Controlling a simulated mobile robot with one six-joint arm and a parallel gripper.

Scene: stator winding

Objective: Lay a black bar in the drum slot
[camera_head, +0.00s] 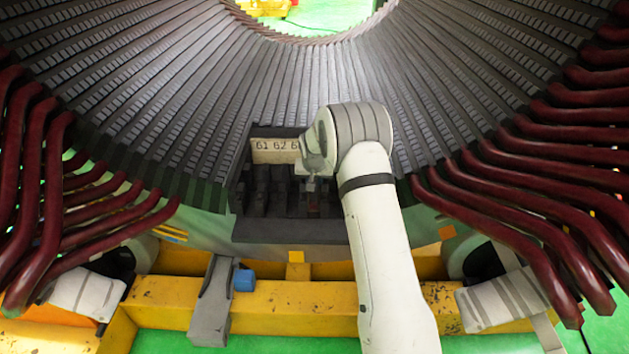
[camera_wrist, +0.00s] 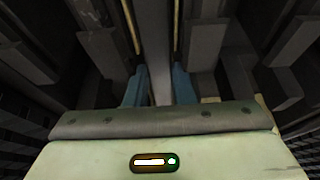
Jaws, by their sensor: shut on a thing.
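The large ribbed grey drum (camera_head: 300,75) fills the back of the head view, with many narrow slots. A dark box (camera_head: 285,232) at its lower front edge holds several black bars (camera_head: 262,185) in a row. My gripper (camera_head: 313,192) is over the right part of this box, small and partly hidden by my wrist. In the wrist view my gripper's two blue fingers (camera_wrist: 159,88) point away from the camera, either side of a long grey-black bar (camera_wrist: 154,40). They are shut on it. Its far end is not clear.
A cream label strip (camera_head: 275,150) reading 61, 62 and a cut-off number stands at the back of the box. Dark red bent coils (camera_head: 545,180) jut out at both sides. A yellow frame (camera_head: 275,305) with a grey clamp (camera_head: 212,305) lies in front.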

